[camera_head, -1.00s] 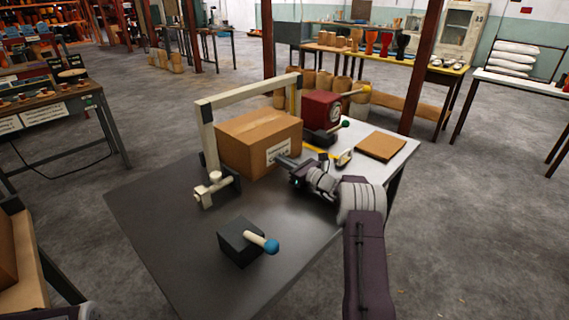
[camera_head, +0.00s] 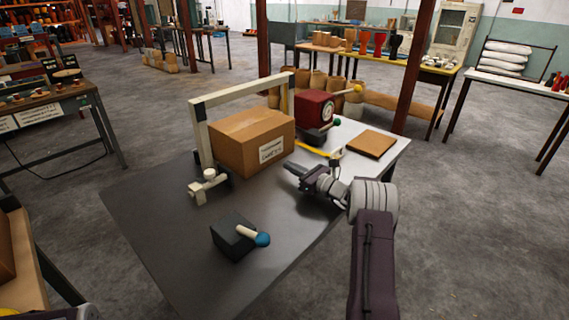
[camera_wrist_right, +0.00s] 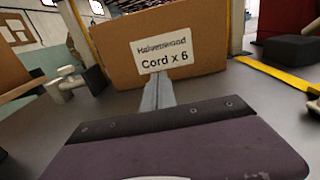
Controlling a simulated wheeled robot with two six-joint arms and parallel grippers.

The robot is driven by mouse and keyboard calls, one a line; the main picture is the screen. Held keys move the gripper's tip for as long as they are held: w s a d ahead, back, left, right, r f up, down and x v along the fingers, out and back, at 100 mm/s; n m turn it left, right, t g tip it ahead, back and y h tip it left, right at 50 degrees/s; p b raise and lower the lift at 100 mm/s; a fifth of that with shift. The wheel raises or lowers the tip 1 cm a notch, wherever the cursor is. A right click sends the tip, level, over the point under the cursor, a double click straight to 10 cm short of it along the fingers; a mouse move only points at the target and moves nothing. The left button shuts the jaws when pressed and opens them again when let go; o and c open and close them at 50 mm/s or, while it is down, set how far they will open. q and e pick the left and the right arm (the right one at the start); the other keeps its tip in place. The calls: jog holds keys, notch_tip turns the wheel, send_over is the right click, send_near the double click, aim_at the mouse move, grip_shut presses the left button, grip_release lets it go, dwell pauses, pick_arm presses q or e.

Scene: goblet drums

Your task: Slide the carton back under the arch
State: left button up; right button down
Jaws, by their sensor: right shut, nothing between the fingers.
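The brown carton (camera_head: 240,150) stands upright on the dark table, with a white label on its near face. In the right wrist view its labelled face (camera_wrist_right: 200,55) fills the upper middle. The cream arch (camera_head: 199,130) has its left post beside the carton and its bar above it; the carton's labelled end sticks out on the near right side. How far the carton reaches under the bar is hard to tell. My right gripper (camera_head: 290,167) is shut and empty, low in front of the label, apparently a little apart from it; its fingers (camera_wrist_right: 157,88) point at the carton. My left gripper is out of view.
A black block with a blue-knobbed lever (camera_head: 232,240) sits at the near side. A red machine (camera_head: 314,108) stands behind the carton. A brown flat pad (camera_head: 370,144) lies at the right, near a yellow strip (camera_head: 313,149).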

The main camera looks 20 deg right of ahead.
jog(key=p+v, duration=0.1)
jog(key=v, duration=0.5)
jog(key=shift+s+d, duration=0.1)
jog(key=shift+s, duration=0.25)
